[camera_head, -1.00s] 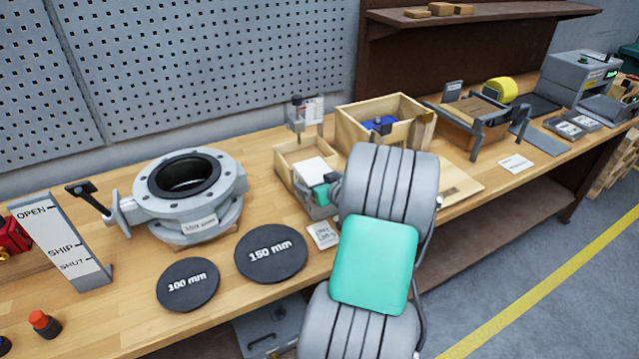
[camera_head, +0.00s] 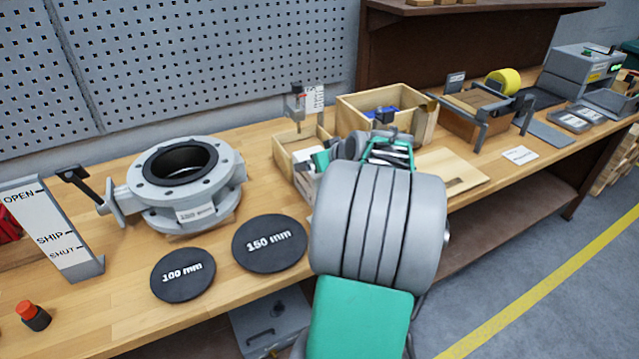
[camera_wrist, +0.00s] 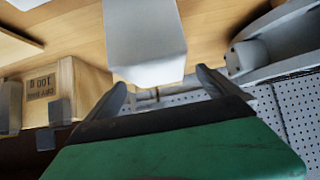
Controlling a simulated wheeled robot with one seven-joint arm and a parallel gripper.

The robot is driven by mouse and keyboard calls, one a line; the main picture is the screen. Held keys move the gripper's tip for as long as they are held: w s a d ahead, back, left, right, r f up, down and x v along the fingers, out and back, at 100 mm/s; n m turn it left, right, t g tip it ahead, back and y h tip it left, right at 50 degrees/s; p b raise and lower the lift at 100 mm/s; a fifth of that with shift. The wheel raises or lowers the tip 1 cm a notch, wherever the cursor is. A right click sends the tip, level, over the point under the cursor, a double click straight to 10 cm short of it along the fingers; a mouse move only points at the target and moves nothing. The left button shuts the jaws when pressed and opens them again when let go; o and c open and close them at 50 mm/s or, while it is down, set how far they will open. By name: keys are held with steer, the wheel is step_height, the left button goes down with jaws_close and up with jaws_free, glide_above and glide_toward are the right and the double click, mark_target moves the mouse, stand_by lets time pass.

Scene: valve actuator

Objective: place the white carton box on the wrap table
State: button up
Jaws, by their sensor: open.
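The white carton box (camera_wrist: 145,40) shows in the wrist view at the top middle, above the wooden bench top. My gripper (camera_wrist: 162,88) is open, with one dark fingertip on each side of the box's lower end. I cannot tell whether the fingers touch it. In the head view my arm and wrist hide most of the box and the fingertips. The wrap table is not clearly marked; a wooden stand with a grey frame (camera_head: 476,117) and a yellow roll (camera_head: 503,82) stands at the back right and may be it.
A flanged valve (camera_head: 183,190) and two black discs, 100 mm (camera_head: 183,275) and 150 mm (camera_head: 270,243), occupy the bench's left half. An open wooden crate (camera_head: 420,124) stands behind my wrist. A flat wooden board (camera_head: 462,172) lies right of it.

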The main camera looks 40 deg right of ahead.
steer(key=p+x, duration=0.1)
steer(key=x, duration=0.6)
steer(key=shift+s+d+f+p, duration=0.15)
steer(key=shift+d+p, duration=0.1)
steer(key=shift+p, duration=0.15)
steer(key=c, duration=1.8)
steer(key=shift+c, duration=0.7)
